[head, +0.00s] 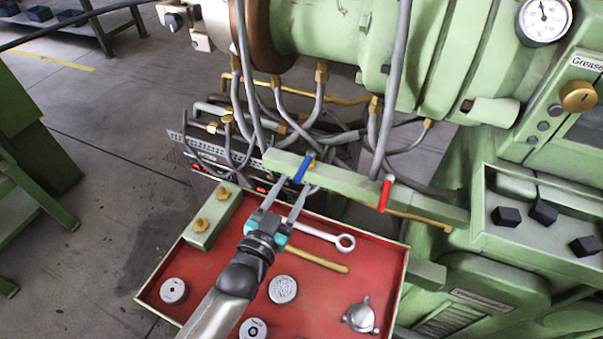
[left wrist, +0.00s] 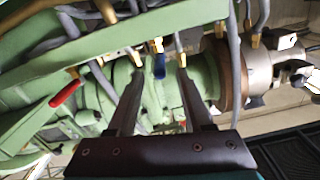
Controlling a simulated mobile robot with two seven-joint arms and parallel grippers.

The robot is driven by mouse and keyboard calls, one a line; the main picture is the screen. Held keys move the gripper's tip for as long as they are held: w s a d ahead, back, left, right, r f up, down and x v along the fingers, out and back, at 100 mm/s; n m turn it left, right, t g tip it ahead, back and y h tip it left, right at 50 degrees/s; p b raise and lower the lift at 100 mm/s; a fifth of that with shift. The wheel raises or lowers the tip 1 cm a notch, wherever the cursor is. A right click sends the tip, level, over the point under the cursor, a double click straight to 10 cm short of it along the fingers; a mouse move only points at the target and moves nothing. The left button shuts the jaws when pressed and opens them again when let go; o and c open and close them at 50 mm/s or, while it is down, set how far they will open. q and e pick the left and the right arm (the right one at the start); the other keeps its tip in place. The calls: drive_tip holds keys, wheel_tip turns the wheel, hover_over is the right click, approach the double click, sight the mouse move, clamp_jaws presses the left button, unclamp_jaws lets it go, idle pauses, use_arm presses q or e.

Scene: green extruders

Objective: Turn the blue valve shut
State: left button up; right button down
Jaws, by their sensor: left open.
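The blue valve handle (head: 303,168) sits on a green manifold bar (head: 345,182) above the red tray and slants down from its brass fitting. My left gripper (head: 295,186) is open, with its fingers reaching up to the bar around the handle. In the left wrist view the blue handle (left wrist: 159,66) shows between the two spread fingertips of the gripper (left wrist: 160,68), with a gap on both sides. I cannot tell exactly how deep the handle lies between the fingers. My right gripper is not in view.
A red valve handle (head: 384,194) hangs on the same bar to the right. Grey hoses (head: 390,90) rise behind and beside the bar. The red tray (head: 205,270) below holds a wrench (head: 318,236) and round metal parts. A green tray (head: 490,232) holds dark blocks at right.

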sight(302, 169)
use_arm(q)
drive_tip(key=b+x, duration=0.1)
drive_tip(key=x, duration=0.3)
drive_tip(key=shift+w, duration=0.1)
drive_tip(key=shift+x, duration=0.8)
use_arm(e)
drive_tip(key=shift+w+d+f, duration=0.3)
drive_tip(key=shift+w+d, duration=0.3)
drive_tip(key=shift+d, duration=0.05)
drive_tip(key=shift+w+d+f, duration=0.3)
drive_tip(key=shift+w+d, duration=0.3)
use_arm(q)
clamp_jaws()
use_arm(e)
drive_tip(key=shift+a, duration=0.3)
